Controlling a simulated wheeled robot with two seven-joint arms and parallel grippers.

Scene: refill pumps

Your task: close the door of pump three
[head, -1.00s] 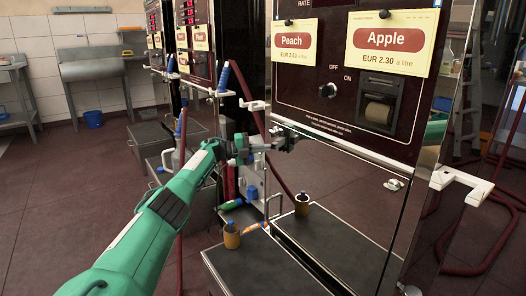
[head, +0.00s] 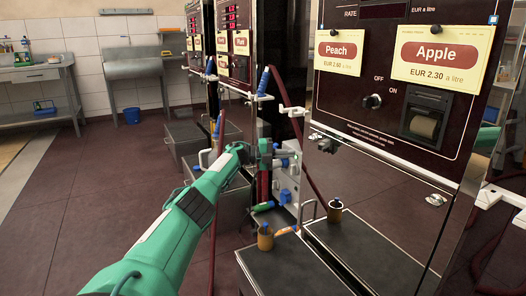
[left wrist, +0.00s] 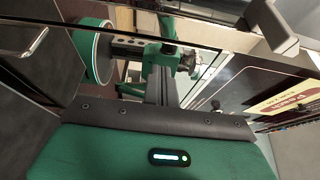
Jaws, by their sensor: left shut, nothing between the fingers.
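The nearest pump (head: 350,120) carries the Peach and Apple price cards. Its lower dark glossy panel (head: 375,190) looks flush with the front, with a small silver latch (head: 322,143) at its upper left and another (head: 436,200) at its right. No number shows, so I cannot tell which pump is three. My left gripper (head: 287,160) is shut and empty, just left of this panel's edge, by the nozzle holders. Whether it touches anything is unclear. In the left wrist view, shiny surfaces with green reflections and the Peach card (left wrist: 285,98) show near it. My right gripper is not in view.
More pumps (head: 235,45) stand in a row behind to the left. Hoses (head: 283,105) and nozzles hang beside the gripper. The floor at left is clear; a blue bucket (head: 131,115) is far back.

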